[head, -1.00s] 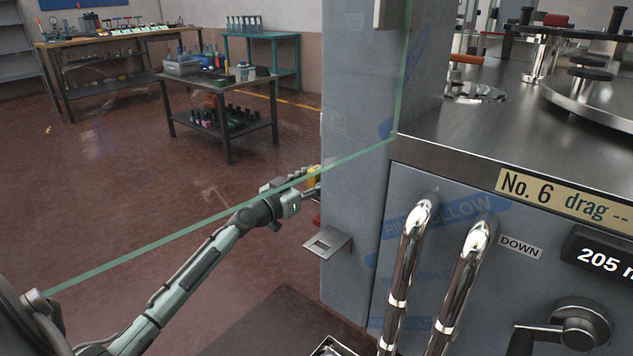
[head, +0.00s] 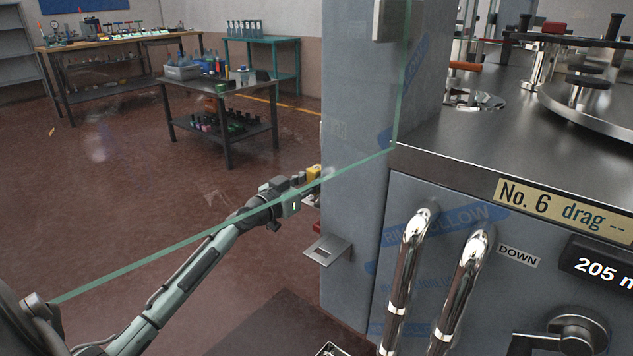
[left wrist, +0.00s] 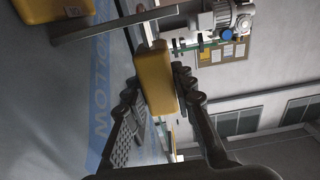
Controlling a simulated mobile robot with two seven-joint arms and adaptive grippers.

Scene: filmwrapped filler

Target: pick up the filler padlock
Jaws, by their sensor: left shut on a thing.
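The yellow padlock (head: 314,172) is at the tip of my left gripper (head: 309,183), beside the left edge of the grey machine housing. In the left wrist view the padlock's yellow body (left wrist: 158,80) sits between the two dark fingers of my left gripper (left wrist: 158,95), which is shut on it. A grey metal bar (left wrist: 110,24) passes close to the padlock's upper end; I cannot tell whether they touch. The shackle is not clearly visible. My right gripper is not in view.
A second yellow body (left wrist: 40,8) shows at the wrist view's upper left. A metal bracket (head: 327,250) juts from the housing below my gripper. A green-edged clear panel (head: 220,220) crosses before my arm. A dark table (head: 215,85) stands behind; floor between is open.

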